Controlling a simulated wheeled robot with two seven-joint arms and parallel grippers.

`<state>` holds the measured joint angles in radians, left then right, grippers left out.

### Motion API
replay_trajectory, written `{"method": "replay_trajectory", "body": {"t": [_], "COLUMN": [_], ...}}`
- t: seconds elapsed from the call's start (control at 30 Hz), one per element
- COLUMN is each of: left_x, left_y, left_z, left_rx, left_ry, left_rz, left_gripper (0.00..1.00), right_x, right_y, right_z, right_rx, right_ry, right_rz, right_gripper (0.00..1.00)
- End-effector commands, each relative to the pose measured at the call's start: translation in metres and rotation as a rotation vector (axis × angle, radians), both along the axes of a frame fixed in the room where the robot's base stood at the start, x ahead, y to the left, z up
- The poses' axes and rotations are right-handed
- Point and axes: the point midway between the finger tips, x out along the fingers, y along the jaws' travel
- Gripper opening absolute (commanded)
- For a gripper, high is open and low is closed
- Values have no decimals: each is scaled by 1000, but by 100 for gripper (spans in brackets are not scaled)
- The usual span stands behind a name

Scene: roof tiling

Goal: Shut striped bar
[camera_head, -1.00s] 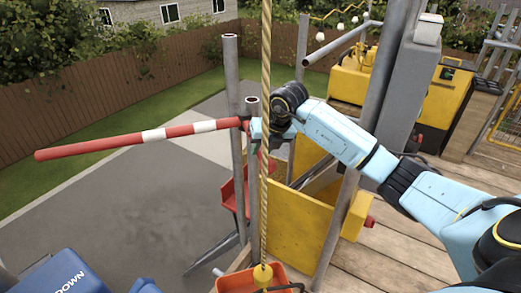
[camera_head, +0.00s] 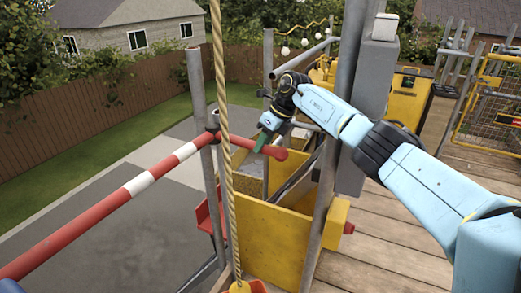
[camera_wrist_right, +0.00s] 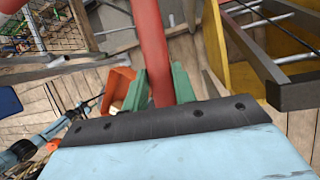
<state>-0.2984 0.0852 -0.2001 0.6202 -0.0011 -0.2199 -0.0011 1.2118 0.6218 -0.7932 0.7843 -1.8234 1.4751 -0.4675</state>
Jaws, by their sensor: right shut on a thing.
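The red-and-white striped bar (camera_head: 138,184) crosses the left of the head view. It slopes from the lower left edge, where its far end is cut off, up to a grey upright post. A plain red end (camera_head: 273,152) of it shows on the right of the post. My right gripper (camera_head: 261,143) is at this red end, its green fingers shut on it. In the right wrist view the red bar (camera_wrist_right: 153,45) runs between the green fingers of my right gripper (camera_wrist_right: 159,88). My left gripper is not in view.
A rope (camera_head: 224,130) hangs in front of the posts. A yellow panel (camera_head: 270,240) and a grey pole (camera_head: 330,165) stand close below and beside my right arm. Wooden decking (camera_head: 400,235) lies to the right. Grey paving (camera_head: 60,215) lies beyond the bar.

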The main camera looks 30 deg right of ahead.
Motion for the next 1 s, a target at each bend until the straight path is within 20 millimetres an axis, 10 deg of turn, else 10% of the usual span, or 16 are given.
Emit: {"method": "replay_trajectory", "body": {"t": [0.87,0.9,1.0], "left_x": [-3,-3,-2], "left_y": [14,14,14], "left_z": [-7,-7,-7], "left_rx": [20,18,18], "left_ry": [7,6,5], "left_rz": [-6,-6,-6], "left_gripper": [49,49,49], "right_x": [3,3,3], "right_y": [-25,-25,-25], "right_z": [2,2,2], "right_rx": [-3,-3,-2], "right_ry": [-9,-9,-7], "right_rz": [64,64,63], "right_gripper": [0,30,43]}}
